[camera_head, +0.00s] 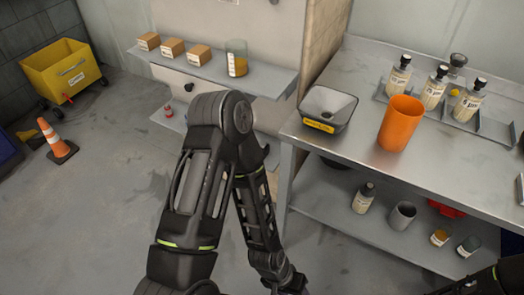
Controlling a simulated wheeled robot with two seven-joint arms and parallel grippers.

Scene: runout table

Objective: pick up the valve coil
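I cannot make out a valve coil in this view. My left arm rises from the bottom, bends at the elbow in front of the wall shelf, and runs down to the bottom edge left of the metal table (350,100). Its gripper is out of the frame below. Only a part of my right arm shows in the bottom right corner, and its gripper is not in view.
An orange cup (400,124), a grey labelled bin (328,108) and several bottles stand on the table. Its lower shelf (325,205) holds jars. The wall shelf (215,72) holds small boxes and a glass (237,58). A cone (55,140) and yellow cart (62,70) stand left.

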